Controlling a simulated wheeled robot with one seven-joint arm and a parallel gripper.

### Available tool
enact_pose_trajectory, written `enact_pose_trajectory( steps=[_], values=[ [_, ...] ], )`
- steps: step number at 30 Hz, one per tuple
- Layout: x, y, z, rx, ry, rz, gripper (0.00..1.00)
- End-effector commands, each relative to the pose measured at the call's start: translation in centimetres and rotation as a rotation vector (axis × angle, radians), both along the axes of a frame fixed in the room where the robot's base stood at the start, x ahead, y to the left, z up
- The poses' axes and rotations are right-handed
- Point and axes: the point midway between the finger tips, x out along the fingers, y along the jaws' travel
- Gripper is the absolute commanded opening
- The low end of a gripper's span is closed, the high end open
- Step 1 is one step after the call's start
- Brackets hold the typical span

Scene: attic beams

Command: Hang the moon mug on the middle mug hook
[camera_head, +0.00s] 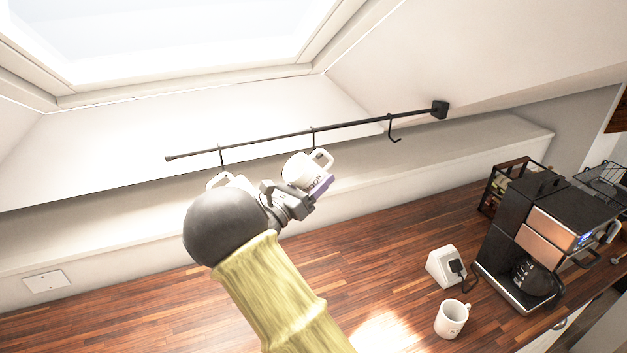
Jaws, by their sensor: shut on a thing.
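The moon mug (297,168) is white with partly readable dark lettering. My gripper (302,199) is shut on it and holds it up at the dark rail (360,122). The mug's handle (325,158) points up and right, at the lower part of the middle hook (313,138). I cannot tell whether the handle is around the hook or only beside it. My arm comes up from the bottom of the picture, and my gripper partly covers the mug.
Another white mug (220,179) is at the left hook (221,156), mostly hidden by my wrist. The right hook (393,132) is empty. On the wooden counter (390,230) stand a third mug (449,320), a white socket block (444,268) and a coffee machine (535,230).

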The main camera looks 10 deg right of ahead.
Motion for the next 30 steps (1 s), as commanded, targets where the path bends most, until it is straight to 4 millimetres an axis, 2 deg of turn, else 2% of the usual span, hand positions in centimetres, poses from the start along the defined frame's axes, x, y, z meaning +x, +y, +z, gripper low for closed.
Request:
enact_pose_trajectory(
  steps=[17, 29, 30],
  values=[
    [0.7, 0.0, -1.0, 0.0, -0.002, 0.0, 0.33],
    [0.8, 0.0, -1.1, 0.0, -0.002, 0.0, 0.33],
    [0.8, 0.0, -1.1, 0.0, -0.002, 0.0, 0.7]
  ],
)
